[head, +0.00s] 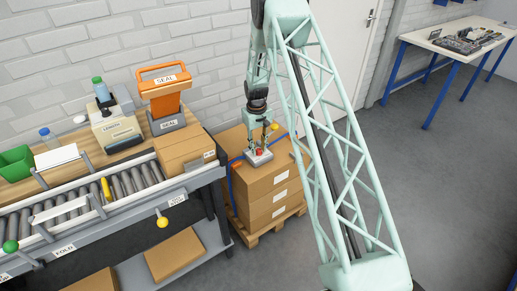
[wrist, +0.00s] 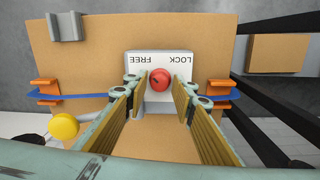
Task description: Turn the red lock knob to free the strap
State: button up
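The red lock knob (wrist: 160,79) sits on a white plate (wrist: 137,68) printed LOCK and FREE, upside down in the wrist view. In the head view the knob (head: 259,152) is on top of the stacked cartons (head: 265,185). A blue strap (wrist: 62,97) runs across the carton through orange buckles (wrist: 218,92) at both sides. My gripper (wrist: 160,88) is open, its two fingers on either side of the knob. A narrow gap seems to show beside each fingertip. The knob's exact pointing direction is hard to tell.
A yellow ball on a grey rod (wrist: 64,126) stands close to my gripper's left side in the wrist view. The cartons stand on a wooden pallet (head: 257,237) next to a roller conveyor (head: 130,185). Open floor (head: 440,190) lies to the right.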

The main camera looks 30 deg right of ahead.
aim_at(258, 150)
jog(key=shift+o, duration=0.7)
jog(key=shift+r, duration=0.1)
notch_tip(258, 150, up, 12)
jog(key=shift+a, duration=0.2)
dwell(0.4)
dwell(0.5)
